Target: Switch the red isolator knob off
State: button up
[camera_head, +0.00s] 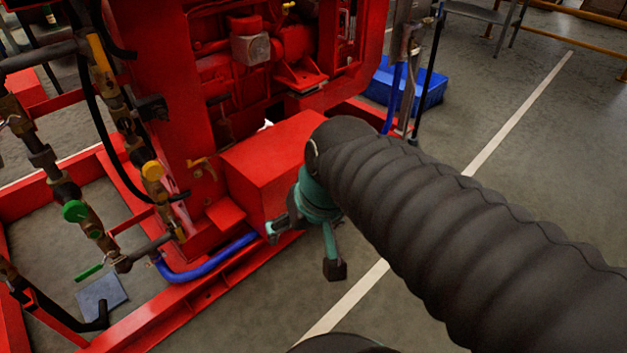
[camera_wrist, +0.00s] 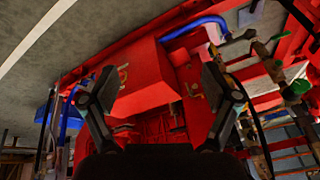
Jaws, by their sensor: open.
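I cannot make out the red isolator knob for certain in either view. A red box (camera_head: 265,160) juts from the red pumpset frame, and it also shows in the wrist view (camera_wrist: 150,85). A small yellowish fitting (camera_wrist: 123,74) sits on the red surface beside the left finger in the wrist view. It is too small to tell what it is. My gripper (camera_head: 303,250) hangs in front of the box's right end in the head view, fingers downward. In the wrist view my gripper (camera_wrist: 160,76) has its fingers wide apart with nothing between them.
A blue hose (camera_head: 210,265) runs along the red base rail. A blue crate (camera_head: 405,88) lies behind. The grey floor at right is open.

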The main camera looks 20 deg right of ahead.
jog(key=w+d+f+m+y+b, duration=0.2)
jog(key=w+f+m+y, duration=0.95)
jog(key=w+m, duration=0.35)
jog(key=w+d+f+m+t+h+b, duration=0.1)
jog(key=w+d+f+m+t+h, duration=0.25)
jog(key=d+f+m+t, duration=0.65)
jog(key=w+d+f+m+t+h, duration=0.3)
jog(key=w+d+f+m, duration=0.25)
jog(key=d+f, duration=0.55)
jog(key=x, duration=0.4)
jog(key=d+r+x, duration=0.1)
jog(key=x, duration=0.3)
jog(key=r+x, duration=0.1)
jog(key=x, duration=0.3)
jog(key=shift+w+d+r, duration=0.15)
jog(key=shift+w+d, duration=0.05)
jog(key=shift+w, duration=0.3)
jog(key=c, duration=1.1)
